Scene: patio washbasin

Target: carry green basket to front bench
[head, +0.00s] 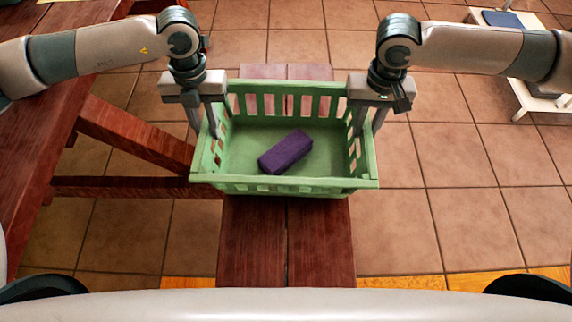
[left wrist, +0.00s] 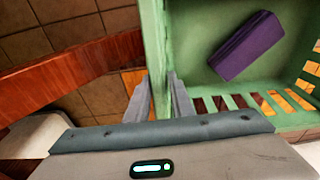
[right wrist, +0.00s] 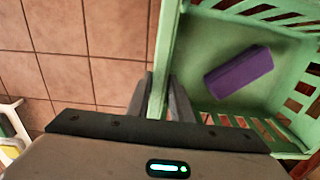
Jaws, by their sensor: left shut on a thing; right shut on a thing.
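The green basket (head: 284,184) is in the middle of the head view, over the wooden front bench (head: 287,245). I cannot tell whether it rests on the bench or hangs just above it. A purple block (head: 286,152) lies inside the basket. My left gripper (head: 204,128) is shut on the basket's left wall; in the left wrist view the fingers (left wrist: 160,98) straddle the green wall (left wrist: 154,50). My right gripper (head: 368,128) is shut on the right wall; in the right wrist view its fingers (right wrist: 158,98) straddle that wall (right wrist: 165,45).
A wooden table (head: 40,150) with slanted braces stands at the left, close to the basket. A white stand (head: 535,100) with a blue top is at the upper right. Tiled floor (head: 440,200) right of the bench is clear.

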